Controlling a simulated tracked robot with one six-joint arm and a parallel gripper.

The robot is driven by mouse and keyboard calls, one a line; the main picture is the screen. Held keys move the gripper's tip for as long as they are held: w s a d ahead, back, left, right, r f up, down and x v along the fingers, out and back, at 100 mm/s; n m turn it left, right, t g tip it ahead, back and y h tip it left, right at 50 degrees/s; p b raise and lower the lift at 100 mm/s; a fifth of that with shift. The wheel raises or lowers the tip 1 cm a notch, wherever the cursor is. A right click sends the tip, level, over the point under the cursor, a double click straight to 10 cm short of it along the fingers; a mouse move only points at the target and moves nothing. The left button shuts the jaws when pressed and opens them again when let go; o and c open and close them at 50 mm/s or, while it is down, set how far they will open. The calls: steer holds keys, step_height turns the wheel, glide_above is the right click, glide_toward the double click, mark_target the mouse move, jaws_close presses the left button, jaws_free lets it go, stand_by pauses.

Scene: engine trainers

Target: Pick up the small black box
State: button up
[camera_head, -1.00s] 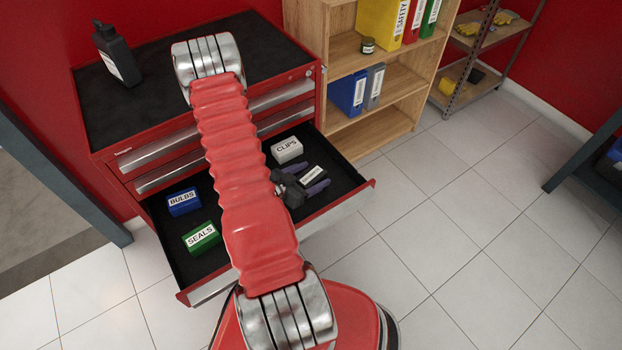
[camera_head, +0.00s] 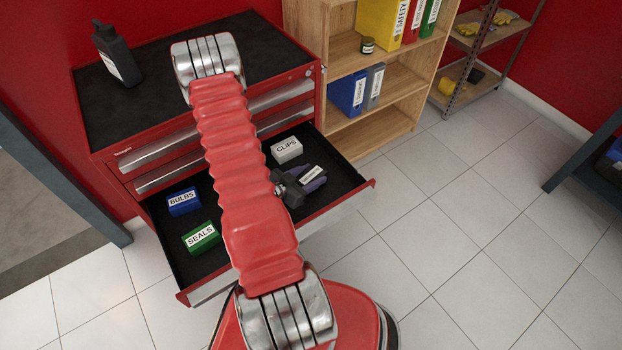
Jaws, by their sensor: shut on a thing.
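The small black box (camera_head: 311,174) with a white label lies in the right part of the open drawer. Its label text is too small to read surely. My gripper (camera_head: 309,180), with dark body and purple-grey fingers, reaches into the drawer and is shut on the box. The box still appears low in the drawer; I cannot tell whether it touches the floor. My red arm hides the middle of the drawer and part of the gripper.
The red tool cabinet's open drawer (camera_head: 357,196) also holds a white CLIPS box (camera_head: 287,150) just behind, a blue BULBS box (camera_head: 183,202) and a green SEALS box (camera_head: 201,238) at left. A black bottle (camera_head: 117,54) stands on top. A wooden shelf (camera_head: 377,130) is right.

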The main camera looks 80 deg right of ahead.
mark_target(311, 175)
steer(key=shift+r, duration=0.1)
steer(key=shift+r, duration=4.9)
